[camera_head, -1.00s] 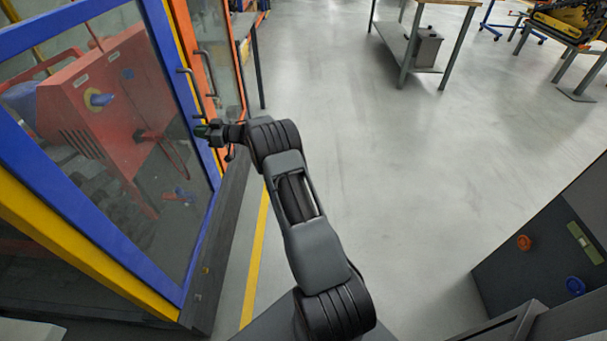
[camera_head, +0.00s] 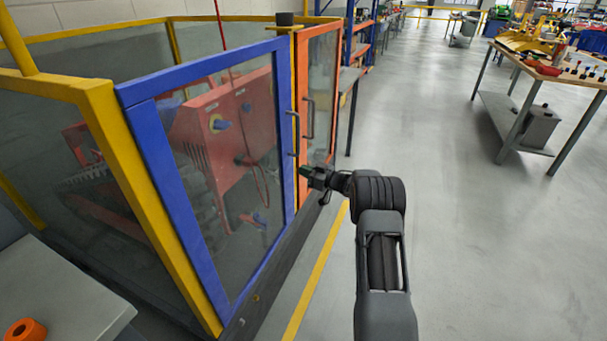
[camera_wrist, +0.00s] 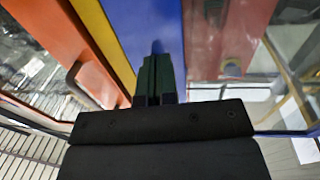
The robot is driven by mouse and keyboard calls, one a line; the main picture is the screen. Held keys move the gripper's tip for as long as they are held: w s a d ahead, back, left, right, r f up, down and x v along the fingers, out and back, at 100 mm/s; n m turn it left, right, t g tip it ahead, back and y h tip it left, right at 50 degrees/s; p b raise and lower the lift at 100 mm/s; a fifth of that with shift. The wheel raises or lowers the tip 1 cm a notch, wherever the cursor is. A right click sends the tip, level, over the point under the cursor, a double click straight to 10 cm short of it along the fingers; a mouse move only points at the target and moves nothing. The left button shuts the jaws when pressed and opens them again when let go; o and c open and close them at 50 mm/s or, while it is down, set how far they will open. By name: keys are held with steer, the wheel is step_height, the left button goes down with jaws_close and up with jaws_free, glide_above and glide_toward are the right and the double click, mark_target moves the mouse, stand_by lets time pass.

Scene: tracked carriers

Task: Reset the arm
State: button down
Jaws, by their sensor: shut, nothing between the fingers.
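My gripper (camera_head: 308,171) is at the end of my black arm, pointing left at the blue door frame of a glazed enclosure. In the wrist view its dark green fingers (camera_wrist: 155,80) are together with nothing between them. They point at the blue frame (camera_wrist: 150,25), and I cannot tell whether they touch it. The blue-framed door (camera_head: 283,130) looks closed, with handles near its right edge. An orange-framed door (camera_head: 302,90) stands just right of it.
A red machine (camera_head: 205,130) stands behind the glass. A grey surface with an orange ring (camera_head: 25,330) is at lower left. A workbench (camera_head: 560,78) with tools stands at right. The grey floor (camera_head: 440,140) between is open, with a yellow line (camera_head: 318,270).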

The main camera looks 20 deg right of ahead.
steer(key=w+d+v, duration=0.1)
steer(key=v, duration=0.7)
steer(key=d+f+m+h+p, duration=0.1)
steer(key=d+f+m+h, duration=0.4)
steer(key=d+f+h, duration=0.45)
steer(key=s+r+m+g+h+p, duration=0.3)
steer(key=s+r+g+h, duration=0.1)
steer(key=s+r+h, duration=0.15)
steer(key=s+a+r+m+g+y+p, duration=0.1)
steer(key=s+a+r+g+p, duration=0.35)
steer(key=s+a+r, duration=0.7)
steer(key=s+a+r+m+g+y+p, duration=0.1)
steer(key=s+a+r+g+p, duration=0.35)
steer(key=s+a+r, duration=0.75)
steer(key=s+a+r+n+t+y+p, duration=0.1)
steer(key=s+r+t+p, duration=0.2)
steer(key=s+r+p, duration=0.2)
steer(key=shift+s+a+r+n+p, duration=0.15)
steer(key=shift+s+r+n+p, duration=0.15)
steer(key=shift+s+r, duration=0.5)
steer(key=shift+w+r, duration=0.1)
